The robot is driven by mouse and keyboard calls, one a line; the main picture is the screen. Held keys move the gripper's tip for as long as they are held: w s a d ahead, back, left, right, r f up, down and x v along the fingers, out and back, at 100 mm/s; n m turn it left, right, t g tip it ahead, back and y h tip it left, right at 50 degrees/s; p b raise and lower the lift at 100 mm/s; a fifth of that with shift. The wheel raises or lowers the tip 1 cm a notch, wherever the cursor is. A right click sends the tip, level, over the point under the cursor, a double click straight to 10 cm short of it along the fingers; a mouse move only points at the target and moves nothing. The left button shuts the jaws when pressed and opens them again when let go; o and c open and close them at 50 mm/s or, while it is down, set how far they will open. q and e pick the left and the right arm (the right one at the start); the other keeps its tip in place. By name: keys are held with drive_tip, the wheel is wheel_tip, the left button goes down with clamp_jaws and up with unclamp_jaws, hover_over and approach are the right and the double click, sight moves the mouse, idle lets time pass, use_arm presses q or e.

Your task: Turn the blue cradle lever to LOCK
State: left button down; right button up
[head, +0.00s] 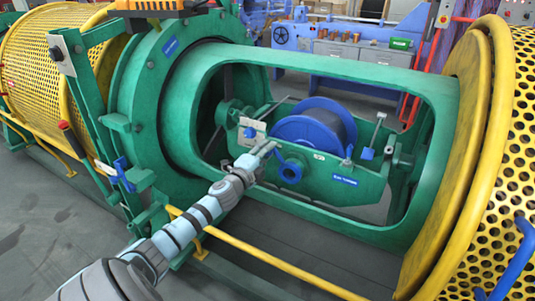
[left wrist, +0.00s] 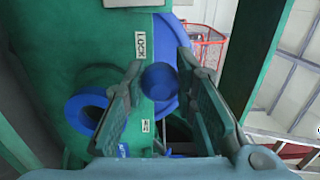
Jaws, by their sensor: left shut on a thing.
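The blue lever's round knob (left wrist: 160,82) sits between the two fingers of my left gripper (left wrist: 158,64) in the left wrist view. That gripper (head: 270,148) is shut on it at the green cradle (head: 335,178) in the head view, where the fingers hide most of the knob. A white LOCK label (left wrist: 141,46) is on the green plate just above the knob in the wrist view. A smaller label (left wrist: 146,126), too small to read, is below it. A blue ring (left wrist: 85,112) is to the left. My right gripper is not in view.
A blue reel (head: 315,128) lies in the cradle, close behind the gripper. The green frame (head: 300,215) surrounds the opening my arm reaches into. A yellow rail (head: 265,262) runs along the front. Perforated yellow drums (head: 510,150) stand at both sides.

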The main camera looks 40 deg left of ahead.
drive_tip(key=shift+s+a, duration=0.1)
use_arm(q)
drive_tip(key=c, duration=1.4)
unclamp_jaws()
drive_tip(key=shift+d, duration=0.1)
drive_tip(key=shift+o, duration=0.5)
drive_tip(key=shift+w+f, duration=0.15)
drive_tip(key=shift+w, duration=0.05)
drive_tip(key=shift+s, duration=0.15)
drive_tip(key=v, duration=1.1)
drive_tip(key=shift+s, duration=0.35)
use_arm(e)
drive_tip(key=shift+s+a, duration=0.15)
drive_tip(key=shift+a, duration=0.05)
use_arm(q)
drive_tip(key=shift+d, duration=0.1)
